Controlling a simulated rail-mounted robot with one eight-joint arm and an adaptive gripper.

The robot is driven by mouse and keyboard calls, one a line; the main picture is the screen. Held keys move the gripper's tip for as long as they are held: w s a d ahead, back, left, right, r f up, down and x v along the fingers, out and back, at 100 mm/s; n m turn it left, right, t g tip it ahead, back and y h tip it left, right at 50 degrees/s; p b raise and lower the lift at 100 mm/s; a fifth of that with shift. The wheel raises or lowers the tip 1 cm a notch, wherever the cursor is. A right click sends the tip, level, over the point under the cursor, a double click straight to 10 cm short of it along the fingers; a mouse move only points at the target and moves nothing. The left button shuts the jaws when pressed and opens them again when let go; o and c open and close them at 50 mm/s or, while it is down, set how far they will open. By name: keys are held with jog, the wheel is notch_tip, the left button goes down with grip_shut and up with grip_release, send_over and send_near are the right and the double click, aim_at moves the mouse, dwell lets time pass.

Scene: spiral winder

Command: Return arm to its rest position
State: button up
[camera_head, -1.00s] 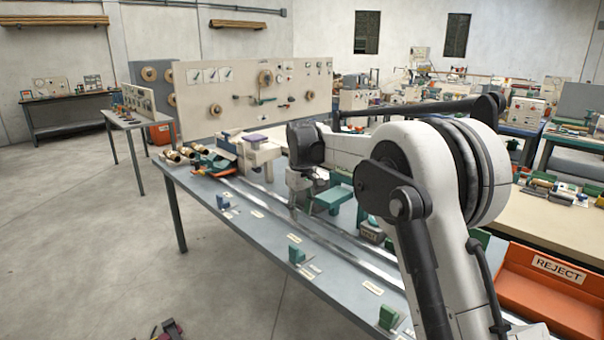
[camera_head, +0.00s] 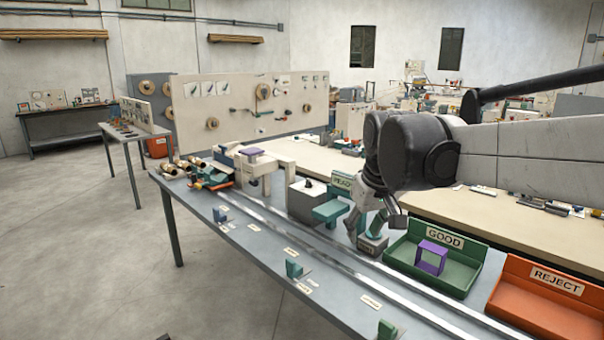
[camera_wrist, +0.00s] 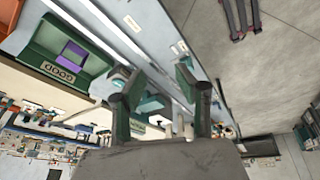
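My arm reaches in from the right in the head view. My gripper (camera_head: 372,232) points down above the grey bench (camera_head: 240,240), left of the green GOOD tray (camera_head: 402,258). In the wrist view my gripper (camera_wrist: 160,84) has its two dark fingers spread apart with nothing held between them. A purple square frame (camera_head: 431,258) sits inside the GOOD tray; it also shows in the wrist view (camera_wrist: 73,54).
An orange REJECT tray (camera_head: 530,318) stands right of the GOOD tray. A teal fixture with a READY sign (camera_head: 342,182) stands close left of my gripper. A winder unit (camera_head: 260,168) is farther left. Metal rails (camera_head: 330,247) run along the bench.

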jog(key=s+d+f+m+t, duration=0.1)
jog(key=s+d+f, duration=0.1)
jog(key=s, duration=0.5)
jog(key=s+d+f+m+t, duration=0.1)
jog(key=s+f, duration=0.3)
jog(key=s, duration=0.4)
jog(key=s+d+f+m+t, duration=0.1)
jog(key=s+d+f, duration=0.2)
jog(key=s, duration=0.4)
jog(key=shift+s+d+m, duration=0.15)
jog(key=shift+d+m, duration=0.25)
jog(key=shift+d, duration=0.05)
